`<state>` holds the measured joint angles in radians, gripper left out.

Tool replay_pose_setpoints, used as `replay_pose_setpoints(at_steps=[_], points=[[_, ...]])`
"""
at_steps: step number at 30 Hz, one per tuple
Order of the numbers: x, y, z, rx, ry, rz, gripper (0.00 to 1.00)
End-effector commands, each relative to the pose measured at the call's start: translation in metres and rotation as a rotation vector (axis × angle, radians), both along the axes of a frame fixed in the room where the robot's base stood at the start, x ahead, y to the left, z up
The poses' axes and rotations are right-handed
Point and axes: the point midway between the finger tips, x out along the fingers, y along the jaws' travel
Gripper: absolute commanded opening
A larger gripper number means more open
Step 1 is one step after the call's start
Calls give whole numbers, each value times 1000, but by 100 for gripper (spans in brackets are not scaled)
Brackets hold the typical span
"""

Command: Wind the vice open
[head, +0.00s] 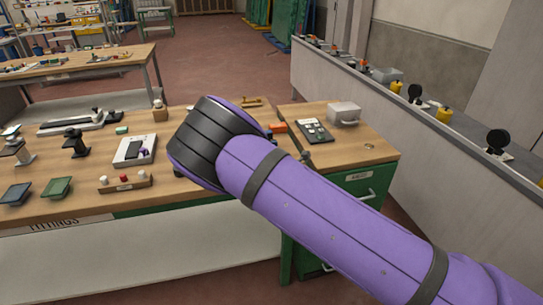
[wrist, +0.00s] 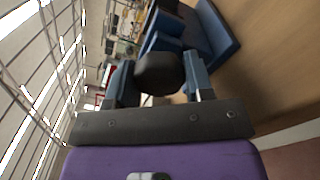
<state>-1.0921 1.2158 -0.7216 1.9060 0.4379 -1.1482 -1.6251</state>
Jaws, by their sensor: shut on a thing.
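In the wrist view, my gripper (wrist: 158,84) is closed around a dark rounded knob (wrist: 160,68), with one blue-grey finger on each side. A blue body (wrist: 212,35), which looks like the vice, stands just beyond the knob against the wooden bench top. The knob looks like the end of the vice's handle, but the join is hidden. How far the vice jaws are apart cannot be seen. In the head view, my purple arm and dark wrist cover the gripper and most of the vice.
The wooden bench (head: 85,160) carries a white boxed device (head: 135,150), a small rack with knobs (head: 125,182), and dark and green pedals (head: 57,188). To the right stand a keypad (head: 315,130) and a white box (head: 344,113) above green drawers. A grey ledge (head: 440,125) runs along the right.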

Motion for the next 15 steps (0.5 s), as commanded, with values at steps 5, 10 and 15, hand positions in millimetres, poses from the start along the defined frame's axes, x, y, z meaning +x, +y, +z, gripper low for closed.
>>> replay_pose_setpoints(at_steps=[5, 10, 15], points=[[0, -1, -1, -12, -1, -2, 24], [0, -1, -1, -11, -1, -2, 24], [0, -1, -1, -11, -1, -2, 59]])
